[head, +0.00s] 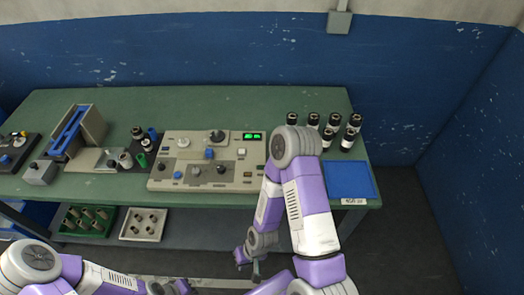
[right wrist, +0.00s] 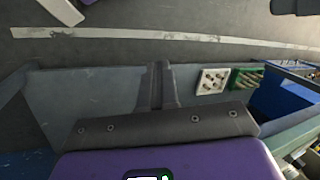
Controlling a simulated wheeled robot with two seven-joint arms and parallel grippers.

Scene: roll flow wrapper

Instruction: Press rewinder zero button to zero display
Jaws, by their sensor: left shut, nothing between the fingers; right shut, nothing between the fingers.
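The rewinder (head: 207,160) is a beige panel with several knobs and buttons on the green bench, in the head view. Its display (head: 252,136) is lit green at the upper right, but the digits are too small to read. I cannot tell which button is the zero button; my right arm covers the area just right of the panel. My right gripper (head: 255,272) hangs below the bench's front edge, shut and empty; its closed fingers also show in the right wrist view (right wrist: 160,80). My left gripper (head: 172,288) is at the bottom edge, shut and partly cut off, away from the panel.
Several dark rolls (head: 330,130) stand right of the panel, beside a blue tray (head: 345,180). A grey device with a blue bar (head: 70,130) and small parts are on the left. A green crate (head: 88,221) and a white crate (head: 143,225) rest on the lower shelf.

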